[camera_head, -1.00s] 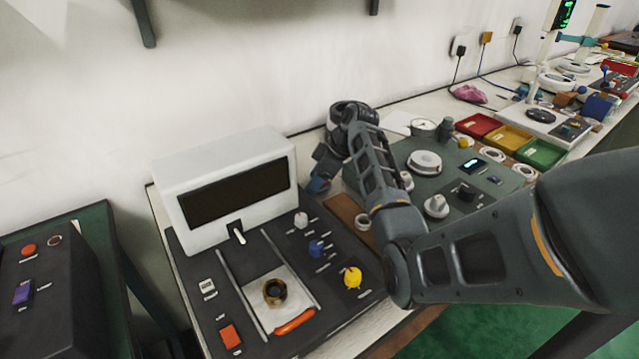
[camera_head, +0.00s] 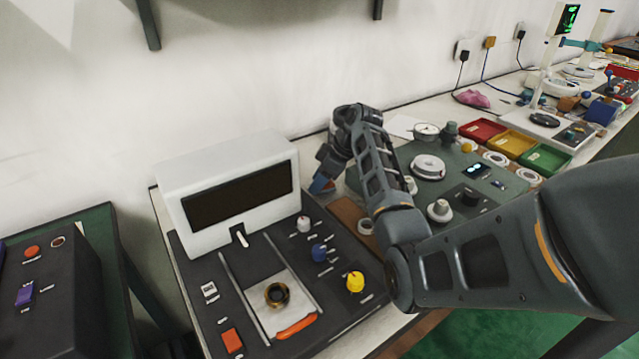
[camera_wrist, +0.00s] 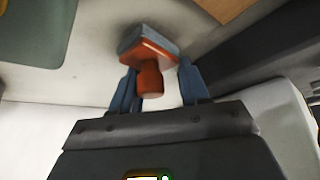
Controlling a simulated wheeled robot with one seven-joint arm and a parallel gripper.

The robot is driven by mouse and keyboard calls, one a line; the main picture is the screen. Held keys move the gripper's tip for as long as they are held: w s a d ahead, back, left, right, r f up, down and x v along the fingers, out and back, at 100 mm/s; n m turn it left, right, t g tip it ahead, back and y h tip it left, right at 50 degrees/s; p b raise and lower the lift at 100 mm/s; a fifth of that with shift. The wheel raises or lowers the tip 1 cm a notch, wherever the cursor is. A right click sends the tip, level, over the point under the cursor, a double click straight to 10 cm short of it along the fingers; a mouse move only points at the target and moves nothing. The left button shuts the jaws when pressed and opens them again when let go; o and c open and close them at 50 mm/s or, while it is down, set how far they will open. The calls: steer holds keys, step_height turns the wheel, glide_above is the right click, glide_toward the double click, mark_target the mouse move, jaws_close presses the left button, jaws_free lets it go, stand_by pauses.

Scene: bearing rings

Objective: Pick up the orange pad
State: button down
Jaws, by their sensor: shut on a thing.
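The orange pad (camera_wrist: 150,78) has an orange knob, an orange plate and a grey layer on the plate's far side. In the wrist view its knob sits between the two blue fingers of my gripper (camera_wrist: 159,72), which is shut on it. In the head view my gripper (camera_head: 322,184) is beyond the right side of the white-hooded machine, close to the wall side of the bench. My arm and the gripper's small size there hide most of the pad, and I cannot tell its height above the bench.
The white-hooded machine (camera_head: 225,178) stands left of my gripper, with a dark ring (camera_head: 277,295) on its slide and a yellow knob (camera_head: 355,282). A grey-green panel with dials (camera_head: 428,166) lies to the right. Red, yellow and green trays (camera_head: 512,144) stand beyond it.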

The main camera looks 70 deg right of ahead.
steer(key=r, duration=0.1)
steer(key=d+r, duration=0.1)
steer(key=r, duration=0.2)
steer(key=shift+s+d+b, duration=0.2)
steer(key=shift+s+b, duration=0.1)
steer(key=shift+s, duration=0.05)
steer(key=s+d+r+b, duration=0.1)
steer(key=s+d+r, duration=0.4)
steer(key=d, duration=0.3)
steer(key=shift+s+d+r, duration=0.25)
steer(key=shift+r, duration=0.3)
steer(key=c, duration=1.1)
jaws_free()
steer(key=c, duration=0.4)
steer(key=shift+c, duration=0.4)
